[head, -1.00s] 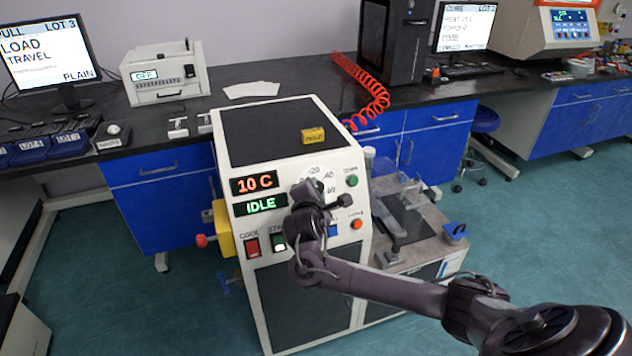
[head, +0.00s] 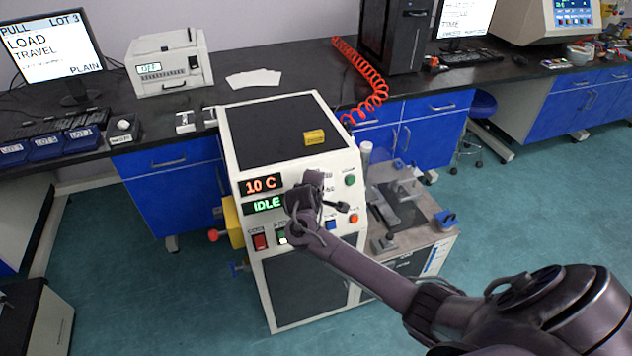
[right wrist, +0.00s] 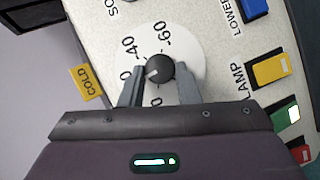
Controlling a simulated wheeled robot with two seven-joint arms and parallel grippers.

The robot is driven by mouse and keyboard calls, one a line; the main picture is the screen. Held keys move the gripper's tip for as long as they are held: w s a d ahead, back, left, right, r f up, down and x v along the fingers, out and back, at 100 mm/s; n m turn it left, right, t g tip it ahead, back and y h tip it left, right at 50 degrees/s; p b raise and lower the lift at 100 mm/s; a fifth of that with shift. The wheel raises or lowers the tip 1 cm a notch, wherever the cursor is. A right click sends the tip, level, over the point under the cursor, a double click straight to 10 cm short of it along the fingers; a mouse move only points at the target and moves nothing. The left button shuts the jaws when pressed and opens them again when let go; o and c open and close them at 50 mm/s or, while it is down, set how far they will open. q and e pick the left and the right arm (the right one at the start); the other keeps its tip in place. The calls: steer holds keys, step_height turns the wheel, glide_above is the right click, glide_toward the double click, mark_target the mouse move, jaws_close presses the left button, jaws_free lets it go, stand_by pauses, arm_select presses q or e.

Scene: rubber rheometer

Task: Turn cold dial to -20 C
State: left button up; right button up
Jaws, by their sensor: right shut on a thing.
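The cold dial (right wrist: 160,69) is a dark round knob with a pale pointer line, on a white disc marked with numbers including -40 and -60 in the right wrist view. My right gripper (right wrist: 159,76) has its two fingers closed on either side of the knob. In the head view my right gripper (head: 312,190) and wrist hide the knob and most of its scale. The machine's display (head: 262,184) reads 10 C, and the one below (head: 264,204) reads IDLE. My left gripper is in neither current view.
The yellow COLD tag (head: 315,137) lies on the machine's top. A red button (head: 260,242) and a green button (head: 350,181) are on the panel. A yellow button (right wrist: 271,69) sits beside the dial. A side shelf (head: 398,217) holds a clamp fixture.

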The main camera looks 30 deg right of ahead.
steer(key=shift+f+m+g+p, duration=0.1)
steer(key=shift+m+g+p, duration=0.2)
steer(key=shift+m+p, duration=0.1)
steer(key=shift+y, duration=0.3)
steer(key=o, duration=1)
steer(key=shift+c, duration=0.2)
steer(key=p+v, duration=0.1)
steer(key=v, duration=0.6)
steer(key=shift+s+a, duration=0.25)
steer(key=shift+s, duration=0.05)
